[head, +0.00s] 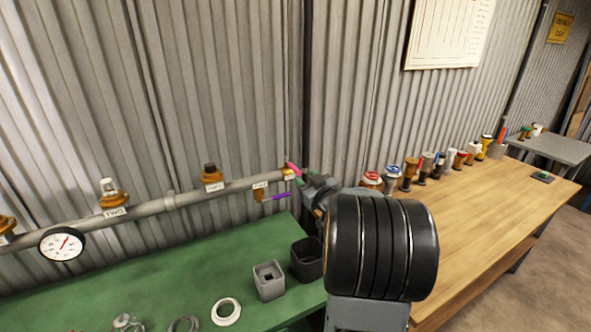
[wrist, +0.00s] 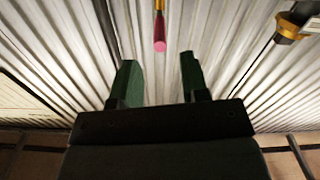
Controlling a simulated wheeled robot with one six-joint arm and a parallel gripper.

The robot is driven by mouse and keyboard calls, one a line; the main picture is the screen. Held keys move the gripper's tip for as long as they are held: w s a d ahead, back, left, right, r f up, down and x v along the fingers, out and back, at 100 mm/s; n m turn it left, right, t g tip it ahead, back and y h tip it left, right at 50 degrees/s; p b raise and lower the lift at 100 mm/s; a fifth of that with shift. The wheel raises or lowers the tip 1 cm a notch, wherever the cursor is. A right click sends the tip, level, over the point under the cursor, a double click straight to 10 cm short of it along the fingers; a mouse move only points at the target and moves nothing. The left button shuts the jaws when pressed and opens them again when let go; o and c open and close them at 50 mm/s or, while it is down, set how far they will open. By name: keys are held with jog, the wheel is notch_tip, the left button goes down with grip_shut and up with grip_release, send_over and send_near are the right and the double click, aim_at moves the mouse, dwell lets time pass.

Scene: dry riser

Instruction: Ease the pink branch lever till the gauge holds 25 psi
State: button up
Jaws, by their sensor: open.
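The pink lever (head: 293,168) sticks up at the right end of the grey pipe (head: 150,208), just left of my gripper (head: 316,188). In the wrist view the pink lever tip (wrist: 159,46) lies ahead of my gripper (wrist: 157,65), in line with the gap between its fingers. The fingers are open, and nothing shows between them. The fingertips are mostly hidden by my wrist in the head view. The round white gauge (head: 62,243) is at the left of the pipe. Its red needle points up and to the right; its numbers are too small to read.
A purple lever (head: 277,196) sits just below the pink one. Several labelled outlets line the pipe. The green bench (head: 180,270) holds a grey square cup (head: 268,281), a dark cup (head: 307,258) and rings. A wooden bench (head: 470,220) with several fittings stands right.

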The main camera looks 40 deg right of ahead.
aim_at(291, 165)
jog(key=w, duration=0.5)
jog(key=w+d+p, duration=0.1)
jog(key=w, duration=0.1)
jog(key=shift+w, duration=0.25)
grip_shut()
dwell(0.3)
